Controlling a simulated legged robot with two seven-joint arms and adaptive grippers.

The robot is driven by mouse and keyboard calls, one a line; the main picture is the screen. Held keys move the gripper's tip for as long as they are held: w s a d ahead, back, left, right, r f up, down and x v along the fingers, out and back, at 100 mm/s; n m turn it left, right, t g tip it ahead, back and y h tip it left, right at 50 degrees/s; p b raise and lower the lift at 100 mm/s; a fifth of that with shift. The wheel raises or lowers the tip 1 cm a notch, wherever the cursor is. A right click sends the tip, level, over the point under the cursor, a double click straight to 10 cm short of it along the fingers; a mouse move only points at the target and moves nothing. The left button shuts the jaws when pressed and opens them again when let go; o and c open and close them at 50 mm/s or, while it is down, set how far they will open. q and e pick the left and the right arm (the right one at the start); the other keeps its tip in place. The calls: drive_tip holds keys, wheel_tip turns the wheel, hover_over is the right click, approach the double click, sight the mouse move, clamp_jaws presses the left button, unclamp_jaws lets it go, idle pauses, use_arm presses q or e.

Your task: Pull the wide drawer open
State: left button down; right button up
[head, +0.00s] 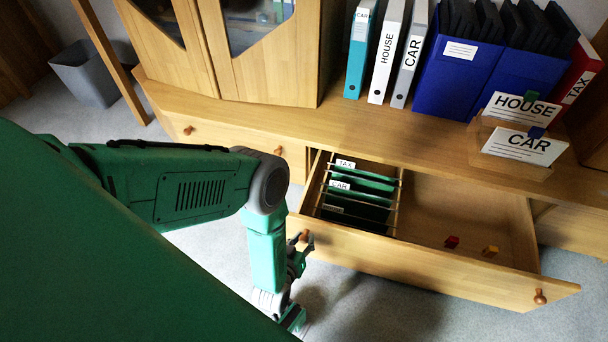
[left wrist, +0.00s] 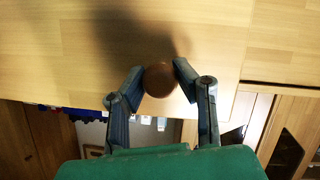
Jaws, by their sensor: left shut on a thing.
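The wide drawer (head: 430,265) stands out from the low wooden cabinet, and its inside shows. It has a round wooden knob at its left (head: 306,237) and another at its right (head: 540,297). My left gripper (head: 299,242) is at the left knob, partly hidden behind its own links. In the left wrist view, the two fingertips (left wrist: 160,76) are closed on either side of the brown knob (left wrist: 160,82), against the drawer's wooden front (left wrist: 80,60). My right gripper is in neither view.
Binders (head: 388,50) and a card holder (head: 520,165) stand on the cabinet. Carpet in front is clear.

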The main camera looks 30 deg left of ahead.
use_arm(q)
drive_tip(key=shift+a+r, duration=0.1)
idle(0.3)
drive_tip(key=c, duration=1.3)
unclamp_jaws()
drive_tip(key=shift+c, duration=0.2)
drive_tip(key=shift+o, duration=0.8)
wheel_tip(320, 180, up, 10)
drive_tip(key=shift+f, duration=0.1)
